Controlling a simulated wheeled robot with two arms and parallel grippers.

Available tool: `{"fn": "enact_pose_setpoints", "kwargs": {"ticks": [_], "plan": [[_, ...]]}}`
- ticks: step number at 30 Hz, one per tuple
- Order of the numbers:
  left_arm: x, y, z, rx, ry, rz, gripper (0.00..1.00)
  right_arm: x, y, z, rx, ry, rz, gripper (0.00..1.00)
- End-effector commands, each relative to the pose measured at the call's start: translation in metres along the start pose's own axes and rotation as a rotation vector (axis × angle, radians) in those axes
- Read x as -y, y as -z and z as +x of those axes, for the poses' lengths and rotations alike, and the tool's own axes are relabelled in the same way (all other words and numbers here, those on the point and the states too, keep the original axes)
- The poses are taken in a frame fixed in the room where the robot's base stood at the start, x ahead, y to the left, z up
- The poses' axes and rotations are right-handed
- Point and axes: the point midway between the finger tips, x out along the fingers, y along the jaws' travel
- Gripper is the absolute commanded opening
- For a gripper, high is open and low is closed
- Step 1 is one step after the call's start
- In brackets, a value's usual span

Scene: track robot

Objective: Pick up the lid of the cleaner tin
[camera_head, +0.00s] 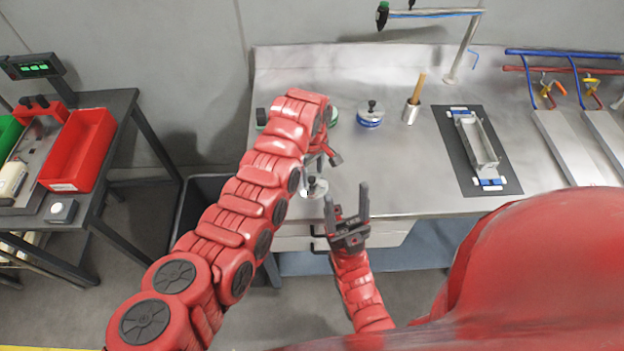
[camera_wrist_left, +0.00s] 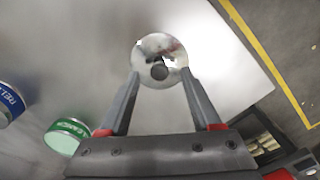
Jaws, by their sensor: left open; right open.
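A round shiny lid (camera_head: 316,190) with a dark knob lies on the steel bench near its front edge. In the left wrist view the lid (camera_wrist_left: 146,48) is just ahead of my left gripper (camera_wrist_left: 158,76), its knob between the two open fingertips. In the head view my left gripper (camera_head: 322,164) is over the lid, partly hidden by my arm. A green-labelled tin (camera_wrist_left: 66,136), its label partly readable as "LEAN", stands nearby. My right gripper (camera_head: 348,208) is open and empty at the bench's front edge.
A blue-banded tin (camera_head: 370,116) with a knobbed lid and a metal cup (camera_head: 411,112) with a wooden handle stand behind. A dark mat (camera_head: 449,140) carries a metal fixture. A red bin (camera_head: 78,150) is on the left table. The bench centre is clear.

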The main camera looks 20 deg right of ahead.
Motion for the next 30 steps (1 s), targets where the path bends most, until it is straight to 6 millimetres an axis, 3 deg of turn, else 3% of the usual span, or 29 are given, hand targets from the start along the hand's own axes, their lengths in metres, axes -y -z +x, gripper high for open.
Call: {"fn": "enact_pose_setpoints", "kwargs": {"ticks": [6,13,24,30], "plan": [[0.0,0.0,0.015,-0.001,0.0,-0.001,0.65,0.0,0.001,0.006,0.001,0.0,0.0,0.64],[-0.001,0.0,0.016,-0.001,-0.003,-0.001,0.65,0.0,0.001,0.005,0.0,0.0,0.0,0.64],[-0.001,0.0,0.016,-0.001,-0.003,-0.001,0.0,0.0,0.001,0.005,0.0,0.0,0.0,0.64],[-0.001,0.0,0.016,-0.001,-0.003,-0.001,0.0,0.0,0.001,0.005,0.0,0.0,0.0,0.64]]}}
